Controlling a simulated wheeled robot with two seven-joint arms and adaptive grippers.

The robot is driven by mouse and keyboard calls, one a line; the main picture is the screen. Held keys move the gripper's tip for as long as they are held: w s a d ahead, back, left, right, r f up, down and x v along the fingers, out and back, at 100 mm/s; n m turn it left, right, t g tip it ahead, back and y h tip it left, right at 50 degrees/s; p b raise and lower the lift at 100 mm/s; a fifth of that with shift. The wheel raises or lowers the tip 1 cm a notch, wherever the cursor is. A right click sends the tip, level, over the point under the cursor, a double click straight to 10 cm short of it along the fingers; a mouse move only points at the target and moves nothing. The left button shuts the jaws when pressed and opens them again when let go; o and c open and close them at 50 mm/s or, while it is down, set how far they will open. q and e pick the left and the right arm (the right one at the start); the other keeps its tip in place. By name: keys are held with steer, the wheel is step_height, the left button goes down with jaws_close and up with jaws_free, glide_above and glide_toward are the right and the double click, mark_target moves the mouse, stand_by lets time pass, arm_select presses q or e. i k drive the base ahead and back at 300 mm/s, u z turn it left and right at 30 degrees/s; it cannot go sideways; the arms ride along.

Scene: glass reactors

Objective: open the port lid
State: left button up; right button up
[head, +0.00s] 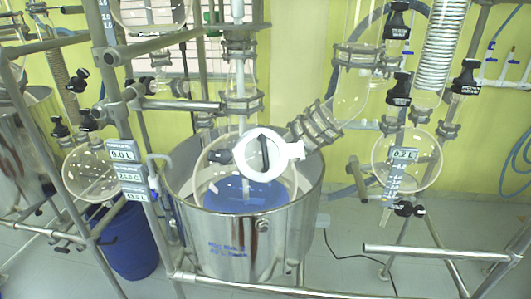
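The white round port lid (252,157) with a dark upright handle faces me at the top of the glass reactor vessel (206,166). A white tab or clamp (294,151) sticks out at its right side. The lid appears to lie over the port mouth; I cannot tell whether any gap is there. The vessel holds blue liquid (240,197) and sits inside a shiny metal bath (225,245). Neither of my grippers is in the head view.
A ribbed joint (315,126) leans up right from the lid. A central glass column (240,75) rises behind it. Metal frame bars cross at the left and at the lower right (435,252). Round flasks hang left (90,173) and right (408,162). A blue drum (130,242) stands at left.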

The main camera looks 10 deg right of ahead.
mark_target(267, 155)
steer(key=z, duration=0.55)
steer(key=k, duration=1.25)
steer(key=u, duration=0.15)
steer(key=i, duration=0.6)
steer(key=u, duration=0.65)
steer(key=i, duration=0.85)
steer(key=z, duration=0.3)
